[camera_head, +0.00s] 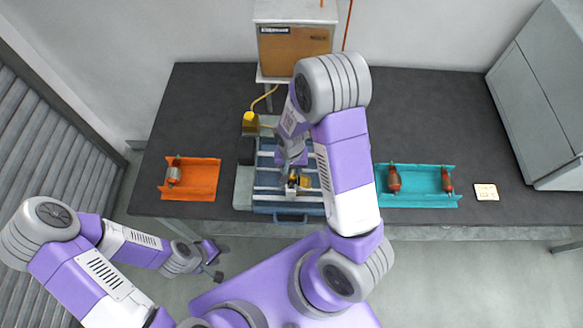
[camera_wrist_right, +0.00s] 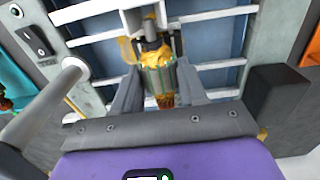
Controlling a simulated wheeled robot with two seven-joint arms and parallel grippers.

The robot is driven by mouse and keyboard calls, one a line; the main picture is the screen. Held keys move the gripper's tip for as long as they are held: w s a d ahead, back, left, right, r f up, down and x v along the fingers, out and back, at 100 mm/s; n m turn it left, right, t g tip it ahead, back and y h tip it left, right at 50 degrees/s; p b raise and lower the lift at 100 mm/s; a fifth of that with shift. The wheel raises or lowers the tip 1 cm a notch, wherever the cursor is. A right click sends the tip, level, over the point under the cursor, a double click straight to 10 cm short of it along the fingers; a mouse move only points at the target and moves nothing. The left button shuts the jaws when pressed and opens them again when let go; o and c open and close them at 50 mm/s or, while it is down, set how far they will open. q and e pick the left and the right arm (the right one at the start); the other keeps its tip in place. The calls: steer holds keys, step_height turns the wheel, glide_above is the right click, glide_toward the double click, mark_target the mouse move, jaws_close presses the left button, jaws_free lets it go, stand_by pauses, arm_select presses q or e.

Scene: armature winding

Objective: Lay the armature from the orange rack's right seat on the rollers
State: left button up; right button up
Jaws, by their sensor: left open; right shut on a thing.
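My right gripper (camera_head: 299,184) is over the blue winding machine (camera_head: 288,208) in the middle of the table. In the right wrist view it is shut on an armature (camera_wrist_right: 158,78) with a striped core, copper-coloured windings and a grey shaft. The armature is over the machine's pale bars; whether it touches the rollers I cannot tell. The orange rack (camera_head: 204,182) stands at the left; its right seat is empty and an armature (camera_head: 173,175) lies in its left part. My left gripper (camera_head: 212,264) is open and empty in front of the table.
A teal rack (camera_head: 420,198) with two reddish armatures stands right of the machine. A small pale card (camera_head: 486,192) lies beside it. A grey cabinet (camera_head: 545,90) is at the right. A yellow part (camera_head: 250,121) with a cable stands behind the machine. The dark table between is clear.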

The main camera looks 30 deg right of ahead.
steer(key=shift+f+b, duration=0.45)
steer(key=shift+f, duration=0.1)
stand_by(0.7)
steer(key=o, duration=1.3)
steer(key=shift+c, duration=0.2)
steer(key=shift+r, duration=0.1)
step_height(320, 180, up, 8)
steer(key=shift+f+p, duration=0.25)
steer(key=shift+p, duration=0.1)
